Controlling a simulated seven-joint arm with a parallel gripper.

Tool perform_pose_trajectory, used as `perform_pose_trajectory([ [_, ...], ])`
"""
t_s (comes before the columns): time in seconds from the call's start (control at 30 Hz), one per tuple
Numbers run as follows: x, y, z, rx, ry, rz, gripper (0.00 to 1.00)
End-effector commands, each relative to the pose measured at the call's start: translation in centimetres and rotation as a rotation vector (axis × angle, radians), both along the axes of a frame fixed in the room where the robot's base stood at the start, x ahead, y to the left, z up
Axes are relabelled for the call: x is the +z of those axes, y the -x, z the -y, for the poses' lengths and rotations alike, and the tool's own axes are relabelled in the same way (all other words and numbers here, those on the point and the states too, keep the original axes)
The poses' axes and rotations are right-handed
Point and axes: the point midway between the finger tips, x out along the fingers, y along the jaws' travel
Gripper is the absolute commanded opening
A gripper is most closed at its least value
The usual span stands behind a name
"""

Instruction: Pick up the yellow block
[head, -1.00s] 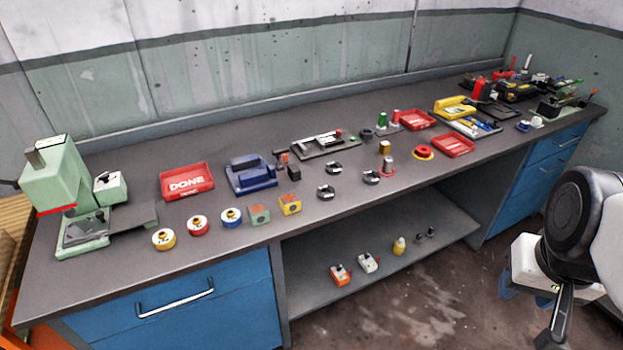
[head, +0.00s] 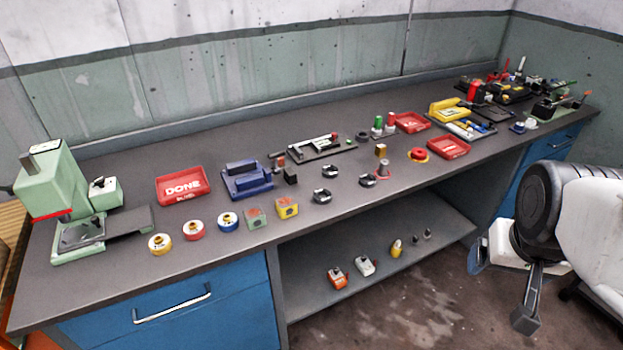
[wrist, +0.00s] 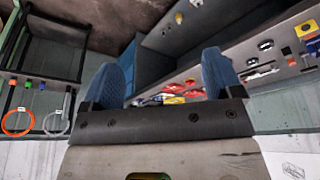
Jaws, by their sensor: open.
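The yellow block (head: 287,207) is a small cube with an orange patch on top. It sits near the front edge of the grey bench in the head view, just right of a similar green block (head: 255,217).
Yellow, red and blue round pieces (head: 228,221) stand left of the blocks. Black ring holders (head: 322,197) lie to the right. A blue fixture (head: 246,180) and a red DONE tray (head: 182,186) lie behind. A lower shelf (head: 310,290) holds small items.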

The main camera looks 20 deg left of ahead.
Motion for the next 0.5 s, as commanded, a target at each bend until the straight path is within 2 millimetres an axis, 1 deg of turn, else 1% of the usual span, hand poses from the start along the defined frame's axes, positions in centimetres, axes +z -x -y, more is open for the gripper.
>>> perform_pose_trajectory([
  [0.03,-0.4,-1.4,-0.7,0.020,0.003,0.022,0.85],
  [0.17,-1.5,-5.4,-2.8,0.079,0.009,0.099,0.85],
  [0.2,-1.8,-6.7,-3.6,0.098,0.009,0.125,0.85],
  [0.27,-2.4,-8.6,-5.0,0.129,0.008,0.166,0.85],
  [0.3,-2.8,-9.9,-6.0,0.151,0.006,0.193,0.85],
  [0.37,-3.5,-11.6,-7.5,0.182,0.002,0.233,0.85],
  [0.4,-3.9,-12.7,-8.6,0.203,-0.003,0.260,0.85],
  [0.47,-4.7,-14.2,-10.3,0.238,-0.011,0.299,0.85],
  [0.5,-5.2,-15.3,-11.5,0.260,-0.018,0.326,0.85],
])
